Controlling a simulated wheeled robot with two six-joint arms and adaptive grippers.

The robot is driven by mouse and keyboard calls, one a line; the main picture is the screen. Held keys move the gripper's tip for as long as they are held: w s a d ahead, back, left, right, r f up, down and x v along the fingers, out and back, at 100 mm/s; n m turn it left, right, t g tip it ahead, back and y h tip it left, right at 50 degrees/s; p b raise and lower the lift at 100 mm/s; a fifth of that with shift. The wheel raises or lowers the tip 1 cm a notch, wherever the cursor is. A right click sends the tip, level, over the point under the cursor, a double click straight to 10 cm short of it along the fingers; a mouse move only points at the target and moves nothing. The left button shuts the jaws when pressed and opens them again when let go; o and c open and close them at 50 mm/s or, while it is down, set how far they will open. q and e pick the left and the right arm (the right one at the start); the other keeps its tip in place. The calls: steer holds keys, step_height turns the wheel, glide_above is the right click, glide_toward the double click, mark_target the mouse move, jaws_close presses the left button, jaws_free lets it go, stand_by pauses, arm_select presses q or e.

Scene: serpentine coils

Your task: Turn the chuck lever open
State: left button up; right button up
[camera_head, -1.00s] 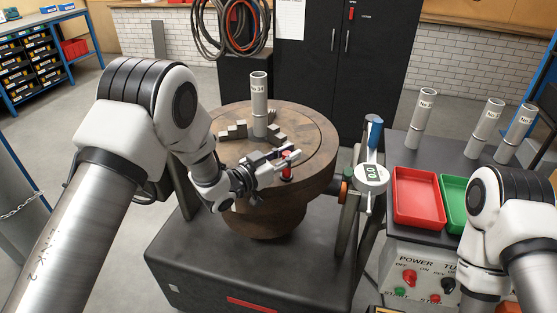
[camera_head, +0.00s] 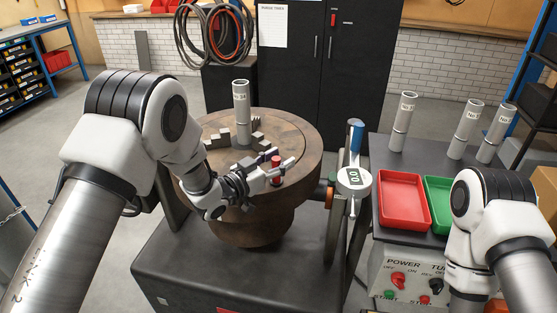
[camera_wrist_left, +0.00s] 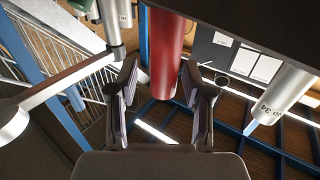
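The chuck (camera_head: 300,140) is a broad brown disc with grey stepped jaws around an upright grey tube (camera_head: 241,115). The lever's red handle (camera_head: 276,173) stands upright at the chuck's near right edge. My left gripper (camera_head: 283,160) is at this handle, with one finger on each side. In the left wrist view the red handle (camera_wrist_left: 165,55) hangs between the spread fingers (camera_wrist_left: 161,100), with a gap on the left finger's side. Contact on the right finger's side is unclear. The rest of the lever is hidden by the gripper. My right gripper is out of view.
A black cabinet (camera_head: 320,60) stands behind.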

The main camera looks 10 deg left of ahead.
arm_select(q)
steer(key=v, duration=1.2)
